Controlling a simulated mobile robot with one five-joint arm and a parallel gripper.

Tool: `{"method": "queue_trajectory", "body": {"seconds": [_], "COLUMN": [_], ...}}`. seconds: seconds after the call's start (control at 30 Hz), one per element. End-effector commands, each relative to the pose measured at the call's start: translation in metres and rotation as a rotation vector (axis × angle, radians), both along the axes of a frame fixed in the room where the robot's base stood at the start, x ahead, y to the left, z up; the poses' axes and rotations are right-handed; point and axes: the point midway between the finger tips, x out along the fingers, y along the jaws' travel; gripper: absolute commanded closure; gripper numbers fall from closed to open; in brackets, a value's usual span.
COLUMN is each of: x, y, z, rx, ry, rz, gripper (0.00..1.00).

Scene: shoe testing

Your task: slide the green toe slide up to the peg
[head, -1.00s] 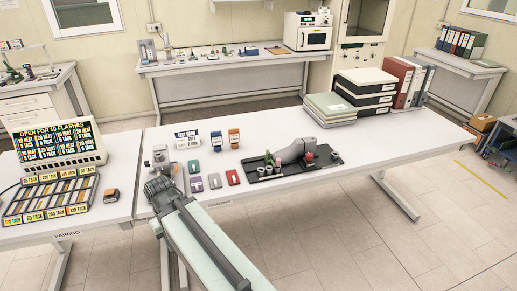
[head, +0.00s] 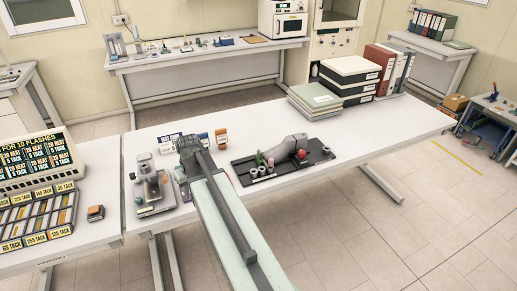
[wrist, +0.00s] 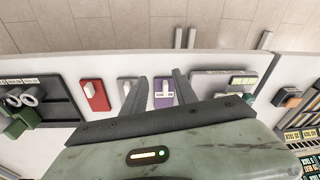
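A green part (head: 259,158), likely the toe slide, stands at the left end of the black fixture plate (head: 240,176), beside a grey shoe-shaped form (head: 288,147). I cannot make out for sure which part is the peg. Green also shows in the wrist view (wrist: 22,121), at the far left on the dark plate (wrist: 58,98). My gripper (wrist: 160,82) is open and empty, its two fingers over the table around a purple plate (wrist: 163,96), well to one side of the fixture. In the head view my arm hides its fingers.
A red plate (wrist: 95,95) and a grey plate (wrist: 127,87) lie between my gripper and the fixture. A grey instrument stand (head: 152,190) is left of my arm. Stacked boxes (head: 350,72) and binders are behind the fixture. The table's right side is clear.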

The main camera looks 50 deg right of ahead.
Motion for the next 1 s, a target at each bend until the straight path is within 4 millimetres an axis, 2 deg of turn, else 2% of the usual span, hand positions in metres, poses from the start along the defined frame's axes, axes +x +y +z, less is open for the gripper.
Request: {"method": "queue_trajectory", "body": {"seconds": [0.03, 0.07, 0.1, 0.2, 0.3, 0.33, 0.43, 0.67, 0.77, 1.0], "x": [0.014, 0.016, 0.016, 0.004, -0.014, -0.019, -0.029, -0.03, -0.027, -0.012], "y": [-0.065, -0.099, -0.143, -0.241, -0.309, -0.323, -0.349, -0.353, -0.354, -0.36], "z": [0.017, 0.022, 0.028, 0.042, 0.051, 0.053, 0.056, 0.05, 0.039, -0.002], "rx": [-0.004, -0.01, -0.02, -0.05, -0.079, -0.085, -0.1, -0.103, -0.103, -0.103], "ry": [-0.039, -0.062, -0.092, -0.155, -0.196, -0.204, -0.221, -0.224, -0.224, -0.223], "rz": [-0.054, -0.077, -0.106, -0.171, -0.216, -0.224, -0.242, -0.243, -0.243, -0.243], "gripper": [0.65, 0.65, 0.65, 0.65, 0.65, 0.65, 0.65, 0.65, 0.65, 0.65]}}
